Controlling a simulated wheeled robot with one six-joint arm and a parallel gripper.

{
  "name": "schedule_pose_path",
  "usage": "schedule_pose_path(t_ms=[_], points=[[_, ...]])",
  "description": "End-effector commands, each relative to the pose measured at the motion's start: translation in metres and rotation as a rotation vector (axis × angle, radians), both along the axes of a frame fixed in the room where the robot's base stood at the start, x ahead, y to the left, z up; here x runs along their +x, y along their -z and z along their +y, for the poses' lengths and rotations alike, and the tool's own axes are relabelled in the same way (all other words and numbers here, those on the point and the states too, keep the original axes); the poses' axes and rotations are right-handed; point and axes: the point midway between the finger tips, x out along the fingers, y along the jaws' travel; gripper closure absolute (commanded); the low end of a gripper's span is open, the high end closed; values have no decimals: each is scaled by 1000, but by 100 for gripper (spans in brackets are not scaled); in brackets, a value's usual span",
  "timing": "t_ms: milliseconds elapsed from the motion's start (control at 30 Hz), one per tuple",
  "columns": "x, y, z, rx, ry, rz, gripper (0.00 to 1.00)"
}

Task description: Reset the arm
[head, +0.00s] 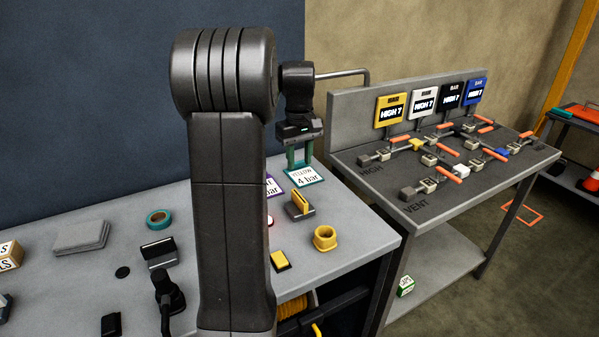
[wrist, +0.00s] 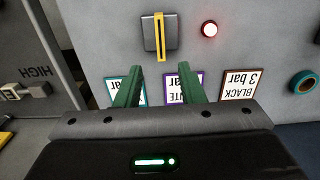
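My arm (head: 232,220) stands upright in the middle of the head view and hides part of the bench behind it. My gripper (head: 299,163) points down over the back right of the grey bench, just by the teal-edged card reading "YELLOW 4 bar" (head: 305,177). In the wrist view my gripper's two green fingers (wrist: 156,90) are spread apart with nothing between them. A purple-edged card (wrist: 184,84) and a brown-edged "BLACK 3 bar" card (wrist: 238,84) lie beside the teal-edged one (wrist: 117,86).
A holder with a yellow plate (head: 300,205), a yellow ring (head: 324,238) and teal tape (head: 159,218) stand on the bench. A red light (wrist: 210,29) glows there.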

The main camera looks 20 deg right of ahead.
Motion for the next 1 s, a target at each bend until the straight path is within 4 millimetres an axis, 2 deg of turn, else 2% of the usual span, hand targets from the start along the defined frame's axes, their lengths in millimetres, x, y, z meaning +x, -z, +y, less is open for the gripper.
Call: schedule_pose_path(t_ms=[233, 567, 767, 1000], points=[[0, -7, 0, 0, 0, 1, 65], [0, 0, 0, 1, 0, 2, 65], [-1, 31, 0, 2, 0, 5, 65], [-1, 79, 0, 3, 1, 7, 65]])
